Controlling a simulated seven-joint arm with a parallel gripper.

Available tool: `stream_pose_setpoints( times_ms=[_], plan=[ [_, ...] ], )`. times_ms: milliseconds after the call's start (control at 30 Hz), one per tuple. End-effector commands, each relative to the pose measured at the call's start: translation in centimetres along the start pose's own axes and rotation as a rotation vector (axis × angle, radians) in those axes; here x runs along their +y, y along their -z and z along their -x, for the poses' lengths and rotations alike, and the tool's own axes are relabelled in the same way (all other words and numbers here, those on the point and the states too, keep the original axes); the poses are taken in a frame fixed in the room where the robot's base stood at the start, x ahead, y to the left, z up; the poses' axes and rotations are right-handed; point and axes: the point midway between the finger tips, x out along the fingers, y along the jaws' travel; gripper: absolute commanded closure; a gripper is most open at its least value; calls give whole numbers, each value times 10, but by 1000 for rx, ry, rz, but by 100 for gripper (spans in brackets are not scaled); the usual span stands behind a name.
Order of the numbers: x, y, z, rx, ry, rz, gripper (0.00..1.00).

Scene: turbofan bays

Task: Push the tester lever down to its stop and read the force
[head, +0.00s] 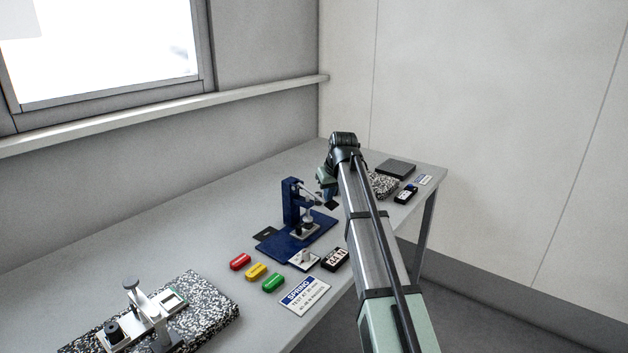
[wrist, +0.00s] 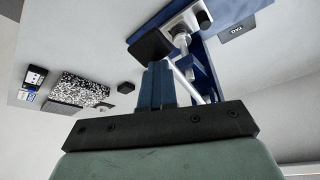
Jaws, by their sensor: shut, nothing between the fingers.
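The blue tester (head: 291,205) stands upright on its blue base plate in the middle of the bench. Its pale lever (head: 310,188) reaches from the column toward my gripper (head: 328,198). The lever's far end is hard to separate from the gripper in the head view. In the wrist view my gripper (wrist: 160,70) has its blue fingers together with nothing between them. The tester (wrist: 203,55) is close beside and beyond the fingertips there; I cannot tell whether they touch the lever. A black display (head: 335,259) sits in front of the tester; its digits are too small to read surely.
Red (head: 240,261), yellow (head: 256,271) and green (head: 273,282) pieces and a spring sign (head: 305,295) lie left of the display. A speckled block with a gauge (head: 205,300) is at front left. Another speckled block (head: 384,185) and a dark pad (head: 396,168) are behind my arm.

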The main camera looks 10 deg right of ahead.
Motion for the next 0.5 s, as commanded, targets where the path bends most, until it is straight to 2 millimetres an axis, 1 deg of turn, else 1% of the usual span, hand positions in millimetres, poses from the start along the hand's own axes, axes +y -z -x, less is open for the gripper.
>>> stream_pose_setpoints(
  times_ms=[33, 100, 500],
  plan=[
    [-1, -4, -4, -11, 2, 0, 100],
    [-1, -2, -2, -11, 2, 0, 100],
    [-1, 9, 24, -7, 2, 0, 100]
  ],
)
